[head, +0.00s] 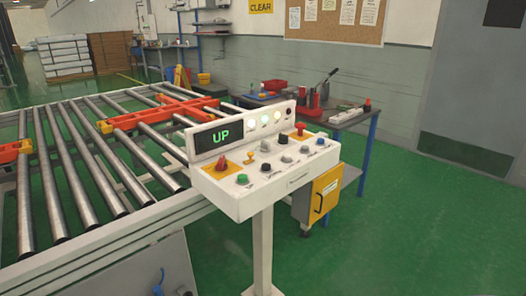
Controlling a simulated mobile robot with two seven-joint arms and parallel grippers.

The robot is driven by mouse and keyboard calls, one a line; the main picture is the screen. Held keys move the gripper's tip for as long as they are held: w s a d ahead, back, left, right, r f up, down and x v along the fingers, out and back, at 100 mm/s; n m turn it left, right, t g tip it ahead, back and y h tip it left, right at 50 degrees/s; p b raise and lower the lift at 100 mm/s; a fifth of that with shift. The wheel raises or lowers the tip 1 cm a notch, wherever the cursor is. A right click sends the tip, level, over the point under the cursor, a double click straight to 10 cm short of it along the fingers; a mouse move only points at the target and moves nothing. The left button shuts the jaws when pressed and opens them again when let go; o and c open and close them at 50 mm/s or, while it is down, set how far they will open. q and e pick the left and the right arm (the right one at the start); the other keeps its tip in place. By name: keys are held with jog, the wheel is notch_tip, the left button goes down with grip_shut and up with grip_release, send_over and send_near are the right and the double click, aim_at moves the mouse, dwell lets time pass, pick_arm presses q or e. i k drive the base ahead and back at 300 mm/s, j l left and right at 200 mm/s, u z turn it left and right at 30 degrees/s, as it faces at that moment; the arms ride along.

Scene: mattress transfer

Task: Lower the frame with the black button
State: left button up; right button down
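A white control panel (260,190) stands on a white post (263,250) at the centre of the head view. Its display (219,136) reads "UP" in green. Several buttons and knobs sit on its sloped top. A small dark button (266,168) is near the front edge, right of a green button (242,179). Neither of my grippers is in view.
The roller conveyor (105,232) fills the left side, close to the panel. A workbench (352,117) with tools and a yellow-fronted cabinet (326,192) stand behind the panel. The green floor (400,240) to the right is clear. A grey door (474,100) is at far right.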

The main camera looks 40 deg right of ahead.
aim_at(265, 167)
jog(key=i+l, duration=0.15)
jog(key=l, duration=0.2)
jog(key=i+l, duration=0.15)
jog(key=l, duration=0.2)
jog(key=i+l+u, duration=0.1)
jog(key=l, duration=0.25)
jog(key=i+l, duration=0.2)
jog(key=l, duration=0.15)
